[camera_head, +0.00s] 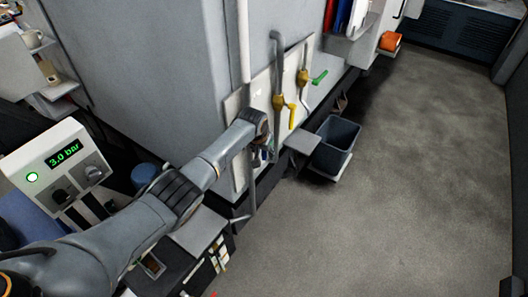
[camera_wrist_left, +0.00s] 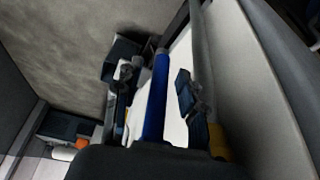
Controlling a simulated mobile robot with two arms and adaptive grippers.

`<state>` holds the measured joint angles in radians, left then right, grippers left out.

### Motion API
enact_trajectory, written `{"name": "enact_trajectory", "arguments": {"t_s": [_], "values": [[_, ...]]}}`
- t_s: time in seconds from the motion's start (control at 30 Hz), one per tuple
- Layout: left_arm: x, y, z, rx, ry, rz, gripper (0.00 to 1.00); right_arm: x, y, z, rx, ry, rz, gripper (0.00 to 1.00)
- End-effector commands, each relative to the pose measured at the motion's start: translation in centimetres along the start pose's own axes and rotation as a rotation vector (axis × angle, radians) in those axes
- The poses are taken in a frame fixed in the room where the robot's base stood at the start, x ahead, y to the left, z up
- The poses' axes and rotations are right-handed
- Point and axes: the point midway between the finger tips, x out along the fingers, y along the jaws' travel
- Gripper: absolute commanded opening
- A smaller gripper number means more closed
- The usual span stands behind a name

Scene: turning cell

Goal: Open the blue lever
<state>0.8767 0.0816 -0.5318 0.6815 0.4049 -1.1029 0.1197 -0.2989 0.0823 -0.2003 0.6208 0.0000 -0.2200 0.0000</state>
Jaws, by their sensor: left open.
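The blue lever (camera_wrist_left: 157,95) shows in the left wrist view as a long blue bar between the two fingers of my left gripper (camera_wrist_left: 155,88). The fingers are apart, one on each side of the bar, and I cannot tell whether either touches it. In the head view my left gripper (camera_head: 262,154) is at the lower part of the white valve panel (camera_head: 259,94). My wrist and gripper hide most of the blue lever there. My right gripper is not in view.
Beside it on the panel are a yellow lever (camera_head: 291,116) and a green lever (camera_head: 320,77) on grey pipes. A dark bin (camera_head: 337,142) stands to the right. A box with a "3.0 bar" display (camera_head: 62,165) is at left. The floor at right is clear.

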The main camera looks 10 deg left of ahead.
Motion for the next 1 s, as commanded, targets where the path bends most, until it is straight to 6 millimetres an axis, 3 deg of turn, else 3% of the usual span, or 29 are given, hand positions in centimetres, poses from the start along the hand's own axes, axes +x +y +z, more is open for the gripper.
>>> {"name": "enact_trajectory", "arguments": {"t_s": [0.17, 0.37, 0.8, 1.0], "values": [[-0.3, 0.0, -0.1, 0.000, 0.002, 0.000, 0.40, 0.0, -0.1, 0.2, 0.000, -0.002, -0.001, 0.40], [-2.2, 0.0, -0.1, 0.001, 0.005, 0.002, 0.40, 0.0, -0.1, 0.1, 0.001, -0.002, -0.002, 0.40], [-10.0, 0.0, -0.1, 0.001, 0.004, 0.000, 0.40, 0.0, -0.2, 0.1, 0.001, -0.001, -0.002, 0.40], [-11.7, 0.0, 0.0, -0.001, 0.000, 0.000, 0.40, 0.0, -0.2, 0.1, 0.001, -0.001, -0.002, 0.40]]}}
